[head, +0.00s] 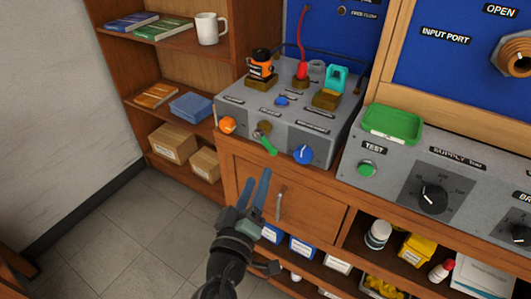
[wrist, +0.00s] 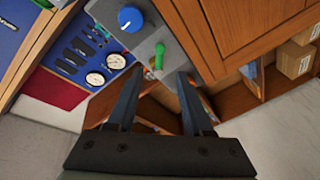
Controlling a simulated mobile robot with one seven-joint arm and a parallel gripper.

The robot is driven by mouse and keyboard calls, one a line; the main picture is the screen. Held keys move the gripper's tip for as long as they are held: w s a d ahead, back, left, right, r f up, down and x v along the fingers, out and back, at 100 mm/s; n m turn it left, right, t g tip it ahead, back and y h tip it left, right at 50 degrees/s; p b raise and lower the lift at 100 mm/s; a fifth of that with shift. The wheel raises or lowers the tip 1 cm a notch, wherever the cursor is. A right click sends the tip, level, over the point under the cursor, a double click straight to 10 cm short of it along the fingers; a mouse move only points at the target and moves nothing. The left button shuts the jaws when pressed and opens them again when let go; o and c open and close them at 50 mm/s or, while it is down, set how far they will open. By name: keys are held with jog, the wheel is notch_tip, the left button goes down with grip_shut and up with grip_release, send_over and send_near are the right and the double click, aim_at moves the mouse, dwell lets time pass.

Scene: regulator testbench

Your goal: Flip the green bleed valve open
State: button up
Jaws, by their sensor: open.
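The green bleed valve (head: 267,144) is a small green lever on a brass fitting on the front face of the grey regulator box (head: 235,112). In the head view the lever slants down to the right from the fitting. In the wrist view the green lever (wrist: 159,55) shows ahead of the fingers, near the picture's middle. My gripper (head: 257,188) is open and empty, below and in front of the valve, apart from it. Its two fingers (wrist: 155,82) point toward the box in the wrist view, with the lever beyond and between them.
An orange knob (head: 228,125) sits left of the valve and a blue knob (head: 303,154) right of it. The wooden cabinet (head: 310,215) with a metal handle (head: 280,204) is below. A green tray (head: 392,124) rests on the supply panel. Open floor (head: 130,230) lies at left.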

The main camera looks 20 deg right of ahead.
aim_at(269, 150)
jog(key=x, duration=0.9)
jog(key=shift+w+d, duration=0.2)
jog(key=shift+w, duration=0.1)
grip_shut()
